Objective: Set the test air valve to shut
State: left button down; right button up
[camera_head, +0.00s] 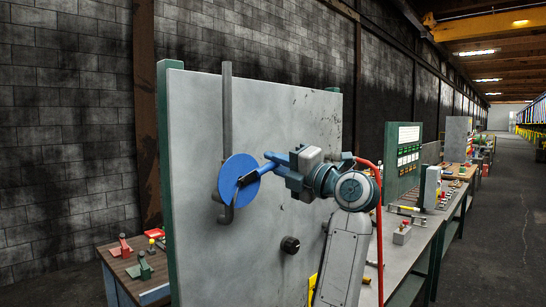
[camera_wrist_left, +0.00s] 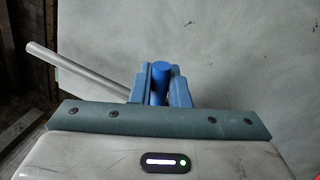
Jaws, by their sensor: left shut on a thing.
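The test air valve appears to be the blue round disc (camera_head: 232,172) on the grey vertical pipe (camera_head: 227,105) of the grey panel. A dark piece (camera_head: 247,180) crosses the disc's right side. My left gripper (camera_head: 272,160) is at the disc's right edge, shut on a blue handle. The left wrist view shows the blue handle (camera_wrist_left: 160,82) upright between the two fingers. The grey pipe (camera_wrist_left: 80,70) slants in from the left there. The handle's join to the disc is hard to make out. My right gripper is not in view.
The upright panel (camera_head: 190,230) has a black knob (camera_head: 290,245) low down. A red hose (camera_head: 379,230) hangs by my arm. A wooden bench (camera_head: 125,262) with small red and green items stands at left. Workbenches and a green control board (camera_head: 402,165) stand at right; the aisle (camera_head: 500,220) is clear.

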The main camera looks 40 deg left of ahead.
pick_arm(q)
jog(key=f+m, duration=0.1)
jog(key=m, duration=0.1)
jog(key=f+m+t, duration=0.1)
jog(key=m, duration=0.1)
jog(key=shift+w+f+p, duration=0.2)
jog(key=shift+f+p, duration=0.15)
jog(key=shift+f, duration=0.05)
jog(key=shift+f+m, duration=0.1)
jog(key=shift+m, duration=0.2)
jog(key=c, duration=1.6)
grip_release()
jog(key=shift+c, duration=0.2)
jog(key=shift+o, duration=0.9)
jog(key=shift+a, duration=0.1)
